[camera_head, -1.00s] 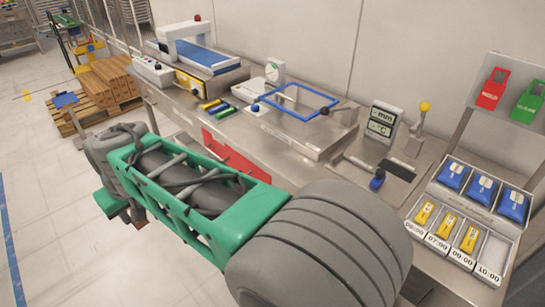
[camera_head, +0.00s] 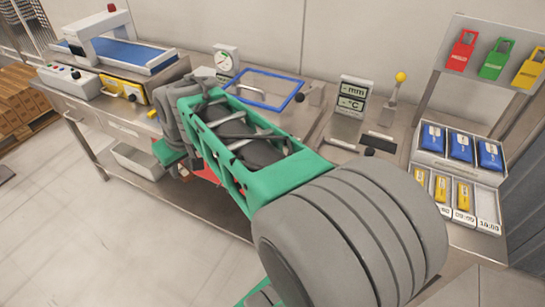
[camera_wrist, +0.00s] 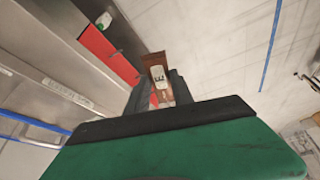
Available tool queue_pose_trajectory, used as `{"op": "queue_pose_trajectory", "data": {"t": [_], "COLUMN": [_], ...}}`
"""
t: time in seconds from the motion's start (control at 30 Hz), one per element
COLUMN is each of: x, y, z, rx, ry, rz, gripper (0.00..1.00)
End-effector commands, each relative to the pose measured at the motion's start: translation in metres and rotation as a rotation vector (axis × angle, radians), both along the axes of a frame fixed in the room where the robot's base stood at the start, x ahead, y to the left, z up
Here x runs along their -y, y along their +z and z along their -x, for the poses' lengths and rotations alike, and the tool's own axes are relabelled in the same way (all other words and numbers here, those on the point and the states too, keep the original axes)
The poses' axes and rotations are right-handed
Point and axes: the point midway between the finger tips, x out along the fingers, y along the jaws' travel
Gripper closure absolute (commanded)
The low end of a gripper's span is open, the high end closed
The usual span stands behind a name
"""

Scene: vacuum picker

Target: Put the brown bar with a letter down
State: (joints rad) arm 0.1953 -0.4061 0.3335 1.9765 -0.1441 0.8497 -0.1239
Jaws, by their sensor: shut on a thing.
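The brown bar (camera_wrist: 154,60) shows in the wrist view, with a pale label bearing a dark letter that looks like an E. My gripper (camera_wrist: 158,95) is shut on it, with one dark finger on each side. The bar's near end lies between the fingers and its far end sticks out beyond them. In the head view my arm stretches across the front of the steel bench (camera_head: 125,130), and my gripper is mostly hidden behind my wrist. I cannot make out the bar clearly there.
The bench holds a blue frame (camera_head: 265,90), a dial scale (camera_head: 227,60), a display stand (camera_head: 352,98) and a conveyor (camera_head: 125,55). A tray with blue packs (camera_head: 460,145) stands right. Open floor lies left.

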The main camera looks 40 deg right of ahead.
Motion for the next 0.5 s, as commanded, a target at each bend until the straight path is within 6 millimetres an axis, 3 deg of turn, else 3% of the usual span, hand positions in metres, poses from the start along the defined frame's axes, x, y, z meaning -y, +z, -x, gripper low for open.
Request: {"op": "queue_pose_trajectory", "data": {"t": [0.03,0.1,0.3,0.4,0.5], "x": [0.029,0.065,0.161,0.197,0.22], "y": [0.0,-0.002,-0.003,-0.002,0.0], "z": [0.006,0.019,0.078,0.115,0.148], "rx": [-0.001,-0.001,-0.002,-0.001,-0.001], "ry": [-0.005,0.026,0.136,0.194,0.243], "rz": [-0.001,-0.001,-0.002,-0.002,-0.001], "gripper": [1.0,1.0,1.0,1.0,1.0]}}
